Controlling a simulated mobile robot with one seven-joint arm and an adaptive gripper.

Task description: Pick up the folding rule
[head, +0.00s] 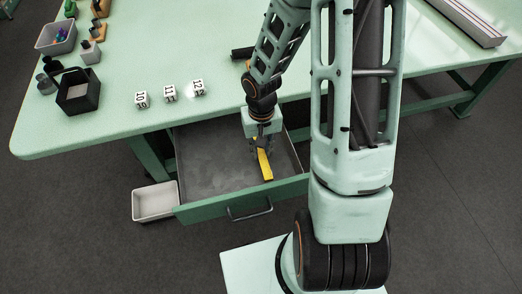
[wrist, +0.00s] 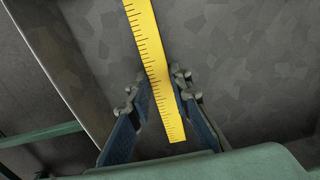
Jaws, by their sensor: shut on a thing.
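The folding rule (head: 265,164) is a flat yellow strip with black marks, inside the open drawer (head: 210,160) under the table. My gripper (head: 263,141) reaches down into the drawer from above, at the rule's far part. In the wrist view the yellow rule (wrist: 152,50) runs from the top edge down between the two fingers of my gripper (wrist: 157,90). The fingers are closed on its sides near its lower end. I cannot tell whether the rule still touches the drawer floor.
The green drawer front with a handle (head: 250,209) stands out from the table (head: 120,80). A pale bin (head: 155,201) is beside the drawer at the left. Numbered white cubes (head: 170,93) and a dark box (head: 78,92) stand on the table above.

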